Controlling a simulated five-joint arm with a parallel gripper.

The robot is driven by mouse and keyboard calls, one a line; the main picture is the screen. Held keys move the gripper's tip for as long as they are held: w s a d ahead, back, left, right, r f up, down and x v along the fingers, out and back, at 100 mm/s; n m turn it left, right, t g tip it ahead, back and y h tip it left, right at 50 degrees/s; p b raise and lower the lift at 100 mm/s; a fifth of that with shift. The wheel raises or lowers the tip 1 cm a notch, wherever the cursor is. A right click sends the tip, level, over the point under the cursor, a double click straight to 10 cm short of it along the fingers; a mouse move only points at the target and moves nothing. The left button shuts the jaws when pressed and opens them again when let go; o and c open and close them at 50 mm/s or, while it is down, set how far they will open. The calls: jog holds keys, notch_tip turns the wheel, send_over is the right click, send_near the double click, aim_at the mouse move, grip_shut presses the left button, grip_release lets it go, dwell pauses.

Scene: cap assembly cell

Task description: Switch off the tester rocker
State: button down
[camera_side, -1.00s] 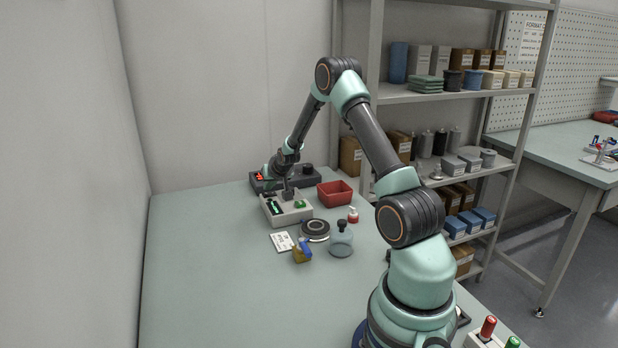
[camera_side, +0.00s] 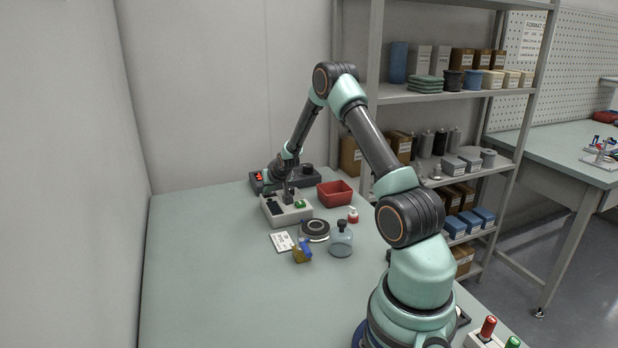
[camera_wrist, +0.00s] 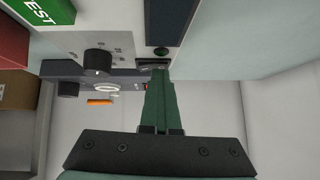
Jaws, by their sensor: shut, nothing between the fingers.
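The tester (camera_side: 290,218) is a beige box at the back of the bench, with a dark window and a green button on top. In the wrist view its panel (camera_wrist: 105,18) shows the green TEST button (camera_wrist: 45,10), a black knob (camera_wrist: 98,62), the dark window (camera_wrist: 172,20) and a small dark lamp (camera_wrist: 160,51). The rocker (camera_wrist: 152,67) is a dark strip at the fingertips, mostly hidden by them. My gripper (camera_wrist: 157,75) is shut and empty, its tips at the rocker; I cannot tell if they touch. In the side view my gripper (camera_side: 289,194) is over the tester.
A dark unit (camera_side: 300,181) with a red display stands behind the tester. A red bin (camera_side: 335,194) is to the right. The front-left bench is clear.

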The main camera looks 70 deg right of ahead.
jog(key=shift+s+d, duration=0.5)
jog(key=shift+s, duration=0.1)
jog(key=shift+r, duration=0.1)
jog(key=r, duration=0.4)
jog(key=shift+s+d+r, duration=0.15)
jog(key=shift+s+r, duration=0.05)
jog(key=shift+r, duration=0.05)
jog(key=v, duration=0.9)
jog(key=shift+s+a, duration=0.2)
jog(key=shift+s, duration=0.05)
jog(key=shift+w+a+r, duration=0.15)
jog(key=shift+w+a, duration=0.3)
jog(key=shift+a, duration=0.1)
